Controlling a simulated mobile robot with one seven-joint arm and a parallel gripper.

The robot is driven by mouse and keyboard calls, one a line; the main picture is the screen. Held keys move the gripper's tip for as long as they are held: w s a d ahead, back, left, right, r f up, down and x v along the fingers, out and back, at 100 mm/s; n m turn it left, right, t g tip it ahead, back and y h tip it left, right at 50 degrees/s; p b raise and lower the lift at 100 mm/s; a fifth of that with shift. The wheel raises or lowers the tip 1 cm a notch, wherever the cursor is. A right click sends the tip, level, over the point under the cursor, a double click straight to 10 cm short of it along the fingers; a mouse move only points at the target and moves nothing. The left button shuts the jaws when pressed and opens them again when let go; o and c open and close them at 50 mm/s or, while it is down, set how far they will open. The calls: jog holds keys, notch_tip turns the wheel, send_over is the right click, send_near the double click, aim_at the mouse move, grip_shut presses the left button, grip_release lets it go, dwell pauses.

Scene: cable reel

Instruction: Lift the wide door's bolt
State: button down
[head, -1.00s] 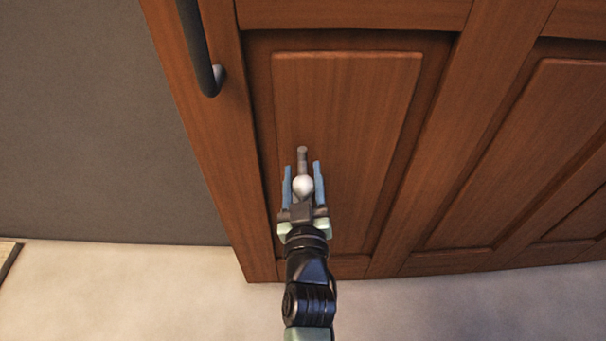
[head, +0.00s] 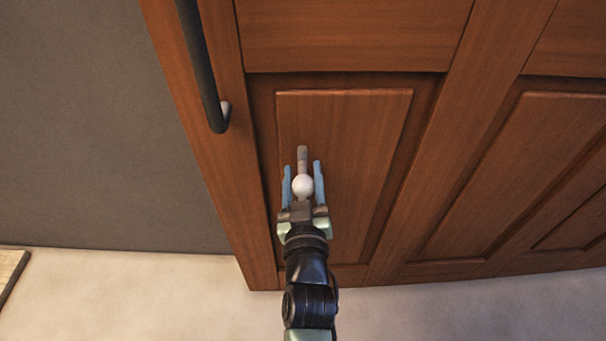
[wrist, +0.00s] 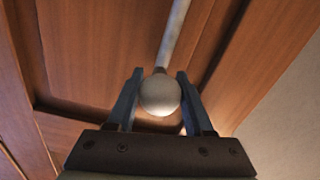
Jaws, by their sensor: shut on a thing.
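The wide door (head: 345,120) is brown panelled wood and fills the upper right of the head view. Its bolt (head: 302,158) is a thin grey rod with a round white knob (head: 303,187) at its near end, in front of a lower panel. My gripper (head: 303,172) is shut on the knob, one blue finger on each side. In the wrist view the knob (wrist: 160,95) sits between the fingers, and the rod (wrist: 174,35) runs up away from it. The bolt's far end is hidden or out of view.
A long dark bar handle (head: 203,65) is fixed near the door's left edge. A dark grey wall (head: 90,130) stands to the left. The pale floor (head: 130,300) is clear in front. A wooden edge (head: 12,268) shows at the far left.

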jog(key=shift+r, duration=0.4)
jog(key=c, duration=0.6)
grip_release()
jog(key=shift+c, duration=0.2)
jog(key=shift+o, duration=1.5)
jog(key=shift+f, duration=0.1)
jog(key=s, duration=1.3)
jog(key=shift+d, duration=0.25)
